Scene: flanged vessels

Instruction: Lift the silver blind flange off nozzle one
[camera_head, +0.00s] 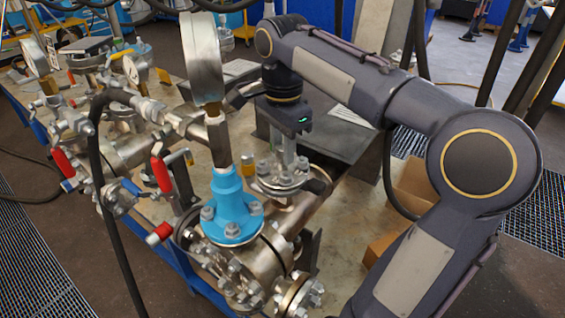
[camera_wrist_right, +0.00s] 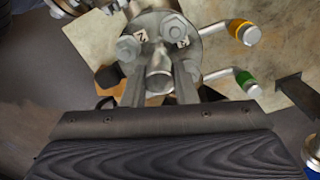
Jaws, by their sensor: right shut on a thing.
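The silver blind flange (camera_head: 283,180) is a round metal disc with bolts around its rim, on the vessel right of the blue flanged fitting (camera_head: 232,205). I cannot tell whether there is a gap beneath it. My right gripper (camera_head: 284,158) points straight down over its middle. In the right wrist view, its two fingers (camera_wrist_right: 160,88) are closed on either side of the short round stub in the middle of the flange (camera_wrist_right: 158,22). Bolts and small marked tags show around the stub. The nozzle below is mostly hidden. My left gripper is not in view.
A tall pressure gauge (camera_head: 203,70) stands on the blue fitting, close left of my right arm. Red-handled valves (camera_head: 162,173) and pipework crowd the left. Yellow-capped (camera_wrist_right: 243,32) and green-capped (camera_wrist_right: 246,82) rods lie beside the flange. A cardboard box (camera_head: 410,190) is at the right.

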